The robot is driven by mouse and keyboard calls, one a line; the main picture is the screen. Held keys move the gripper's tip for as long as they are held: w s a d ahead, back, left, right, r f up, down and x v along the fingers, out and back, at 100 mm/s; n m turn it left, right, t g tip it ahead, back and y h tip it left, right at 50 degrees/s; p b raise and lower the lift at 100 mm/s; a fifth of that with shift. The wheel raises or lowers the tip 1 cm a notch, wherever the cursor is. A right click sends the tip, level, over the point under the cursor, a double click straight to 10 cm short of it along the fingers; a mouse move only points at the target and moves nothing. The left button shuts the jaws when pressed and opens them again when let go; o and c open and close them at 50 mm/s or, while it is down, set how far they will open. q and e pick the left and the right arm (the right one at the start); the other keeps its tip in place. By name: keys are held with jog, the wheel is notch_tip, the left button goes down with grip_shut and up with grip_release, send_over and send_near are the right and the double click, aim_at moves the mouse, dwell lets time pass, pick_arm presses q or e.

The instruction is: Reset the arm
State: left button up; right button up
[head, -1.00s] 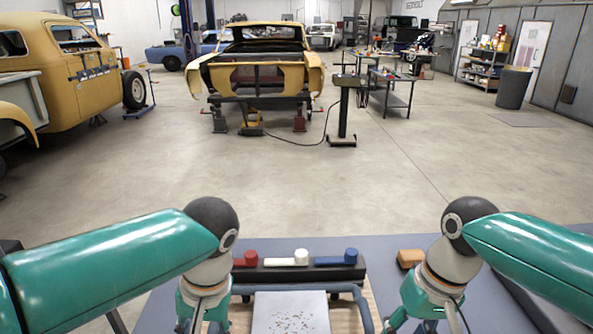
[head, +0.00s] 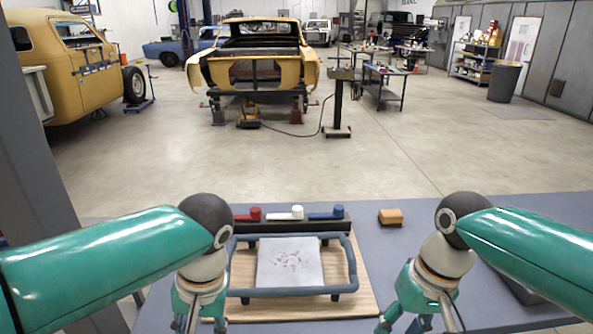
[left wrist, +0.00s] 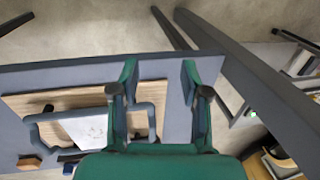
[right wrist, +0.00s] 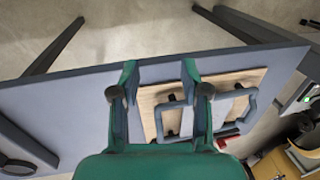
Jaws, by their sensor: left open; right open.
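In the head view my left arm comes in from the left, its gripper (head: 192,322) low at the bottom edge and partly cut off. In the left wrist view the left gripper (left wrist: 160,85) has its fingers apart with nothing between them, over the table edge. My right gripper (head: 412,320) is also low in the head view, right of the wooden board (head: 364,302). In the right wrist view the right gripper (right wrist: 158,80) is open and empty above the table edge, beside the board.
The grey-blue table (head: 465,275) carries the board with a dark blue frame (head: 350,268) around a speckled white sheet (head: 290,262). Behind stands a dark rack (head: 270,227) with red, white and blue markers. An orange block (head: 391,217) lies right. Table between block and board is clear.

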pick_arm(q)
jog(key=d+f+m+g+h, duration=0.1)
jog(key=d+f+h, duration=0.1)
jog(key=f, duration=0.9)
jog(key=d+f+h, duration=0.2)
jog(key=f, duration=0.8)
pick_arm(e)
jog(key=w+a+f+y, duration=0.1)
jog(key=a+f, duration=0.2)
jog(key=f, duration=1.7)
pick_arm(q)
jog(key=s+f+n+t+h, duration=0.1)
jog(key=s+f, duration=0.5)
jog(key=f, duration=0.3)
jog(key=s+a+f+n+h, duration=0.1)
jog(key=s+f, duration=0.4)
jog(key=f, duration=0.3)
jog(key=shift+s+f+n+t, duration=0.3)
jog(key=shift+s+f+t, duration=0.05)
jog(key=shift+t, duration=0.05)
pick_arm(e)
jog(key=s+f+m, duration=0.1)
jog(key=s+f, duration=0.5)
jog(key=f, duration=0.3)
jog(key=s+a+f+m, duration=0.1)
jog(key=s+f, duration=0.5)
jog(key=f, duration=0.3)
jog(key=shift+s+a+f+m+t+y, duration=0.2)
jog(key=shift+s+f+m+t+y, duration=0.1)
jog(key=shift+s+f+t+y, duration=0.1)
